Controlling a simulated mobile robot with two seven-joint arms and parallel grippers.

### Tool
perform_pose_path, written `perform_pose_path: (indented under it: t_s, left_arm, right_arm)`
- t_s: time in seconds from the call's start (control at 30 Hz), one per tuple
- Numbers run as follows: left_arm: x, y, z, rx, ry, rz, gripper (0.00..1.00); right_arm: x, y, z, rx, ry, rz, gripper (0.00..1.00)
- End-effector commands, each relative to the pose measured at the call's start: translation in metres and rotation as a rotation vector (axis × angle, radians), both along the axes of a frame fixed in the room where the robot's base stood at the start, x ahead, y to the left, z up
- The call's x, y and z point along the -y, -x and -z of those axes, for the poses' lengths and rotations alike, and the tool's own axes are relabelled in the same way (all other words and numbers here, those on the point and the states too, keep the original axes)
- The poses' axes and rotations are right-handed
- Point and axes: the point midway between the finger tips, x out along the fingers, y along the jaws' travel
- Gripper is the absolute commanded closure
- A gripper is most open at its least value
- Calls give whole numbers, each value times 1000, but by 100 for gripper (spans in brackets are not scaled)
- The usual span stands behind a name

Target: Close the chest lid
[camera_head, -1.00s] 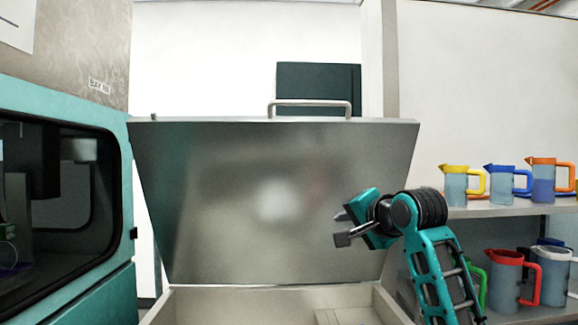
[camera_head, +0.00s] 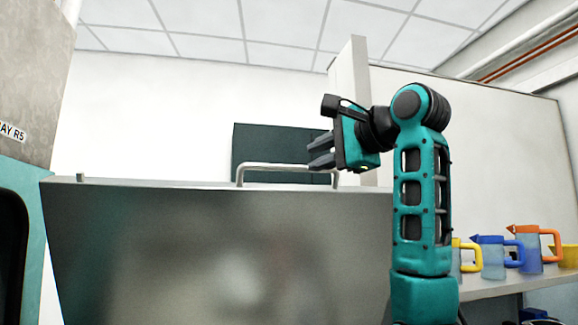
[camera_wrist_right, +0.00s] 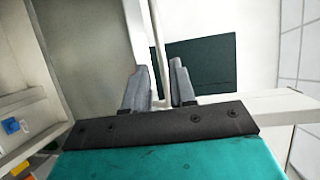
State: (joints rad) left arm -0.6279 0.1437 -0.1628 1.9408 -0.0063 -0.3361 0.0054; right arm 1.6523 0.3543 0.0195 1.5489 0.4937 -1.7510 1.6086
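The chest lid (camera_head: 215,245) is a brushed grey metal panel standing raised in the head view. A bar handle (camera_head: 285,167) sits along its top edge. My right gripper (camera_head: 318,152) is just above the right end of the handle, fingers pointing left. In the right wrist view my right gripper (camera_wrist_right: 158,85) has its two grey fingers apart. The pale handle bar (camera_wrist_right: 157,35) shows in line with the gap between them; I cannot tell whether they touch it. My left gripper is out of view. The chest body is below the head view.
Shelves (camera_head: 510,286) with coloured-lid jugs (camera_head: 528,247) stand at the right. A teal machine (camera_head: 20,240) is at the left. A dark green panel (camera_head: 262,150) hangs on the wall behind the lid.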

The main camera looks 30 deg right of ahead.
Motion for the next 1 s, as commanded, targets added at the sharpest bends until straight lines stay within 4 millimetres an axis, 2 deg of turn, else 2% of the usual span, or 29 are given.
perform_pose_path:
  t_s: [0.03,0.2,0.4,0.6,0.87,1.0]
  left_arm:
    - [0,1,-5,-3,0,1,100]
    - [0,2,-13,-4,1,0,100]
    - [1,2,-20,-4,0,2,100]
    - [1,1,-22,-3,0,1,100]
    - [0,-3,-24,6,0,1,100]
    - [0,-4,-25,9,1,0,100]
  right_arm:
    - [-2,-13,1,-7,1,-1,75]
    - [-7,-47,4,-5,3,0,75]
    - [-11,-77,8,-4,2,0,75]
    - [-13,-88,10,-1,2,1,75]
    - [-13,-89,10,0,3,1,75]
    - [-13,-89,10,-1,3,1,88]
